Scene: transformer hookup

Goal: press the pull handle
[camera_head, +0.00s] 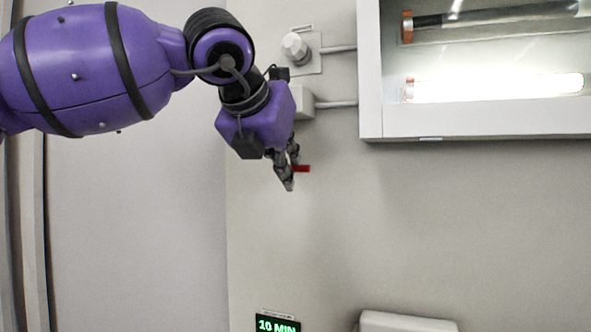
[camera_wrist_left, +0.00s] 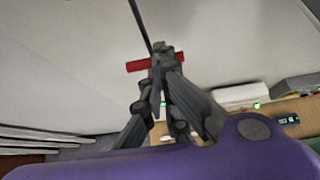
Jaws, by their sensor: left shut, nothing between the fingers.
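The pull handle is a short red bar. In the head view its right end (camera_head: 303,169) shows beside my left fingers, and the rest is hidden behind them. In the left wrist view the red bar (camera_wrist_left: 138,66) lies crosswise at my fingertips, with a thin dark rod (camera_wrist_left: 141,20) running up from there. My left gripper (camera_head: 288,184) is shut and empty, pointing down in front of the wall. In the left wrist view its fingertips (camera_wrist_left: 163,50) overlap the middle of the bar. I cannot tell whether they touch it. My right gripper is not in view.
A white lamp box (camera_head: 440,134) with one lit tube juts out at upper right. A wall fitting with a round knob (camera_head: 296,46) is above my gripper. A "10 MIN" display (camera_head: 278,324) and a white box (camera_head: 405,322) are below. The wall between is clear.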

